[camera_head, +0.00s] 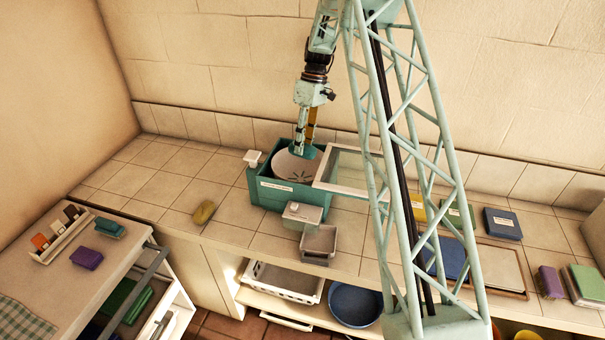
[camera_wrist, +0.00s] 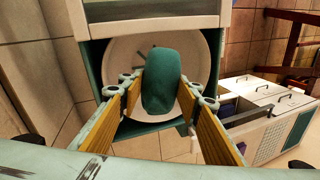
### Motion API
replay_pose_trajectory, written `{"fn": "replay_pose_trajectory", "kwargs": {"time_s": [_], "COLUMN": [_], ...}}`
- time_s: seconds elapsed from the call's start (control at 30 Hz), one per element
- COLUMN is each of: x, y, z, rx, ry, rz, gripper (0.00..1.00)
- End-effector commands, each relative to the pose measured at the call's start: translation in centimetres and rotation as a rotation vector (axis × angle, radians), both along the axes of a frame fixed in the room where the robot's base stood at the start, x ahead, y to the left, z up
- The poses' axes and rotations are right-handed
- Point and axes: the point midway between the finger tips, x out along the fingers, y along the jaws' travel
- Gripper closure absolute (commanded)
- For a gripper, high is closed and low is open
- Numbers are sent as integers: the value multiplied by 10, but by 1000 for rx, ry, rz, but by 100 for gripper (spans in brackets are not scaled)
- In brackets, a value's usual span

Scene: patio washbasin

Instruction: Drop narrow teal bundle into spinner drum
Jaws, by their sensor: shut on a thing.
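The narrow teal bundle (camera_wrist: 161,82) is held between the yellow-padded fingers of my gripper (camera_wrist: 161,95) in the wrist view. In the head view my gripper (camera_head: 302,148) points down over the spinner, and a bit of the teal bundle (camera_head: 306,152) shows at its tips. The spinner drum (camera_head: 292,178) is a pale round bowl with slots, set in a teal box (camera_head: 270,192). The drum also shows behind the bundle in the wrist view (camera_wrist: 122,56). The bundle appears over the drum's opening; its exact height above it I cannot tell. The framed lid (camera_head: 345,170) stands open to the right.
A small grey bin (camera_head: 319,242) and a grey box (camera_head: 302,213) stand in front of the spinner. A purple bundle (camera_head: 87,258) and a dark teal one (camera_head: 109,228) lie on the left cabinet.

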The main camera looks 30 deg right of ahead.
Motion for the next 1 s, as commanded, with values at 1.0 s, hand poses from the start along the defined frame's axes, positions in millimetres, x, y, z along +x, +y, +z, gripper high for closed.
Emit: {"fn": "replay_pose_trajectory", "kwargs": {"time_s": [1.0], "x": [0], "y": [0], "z": [-35], "rx": [-1], "ry": [-1], "rz": [0], "gripper": [60]}}
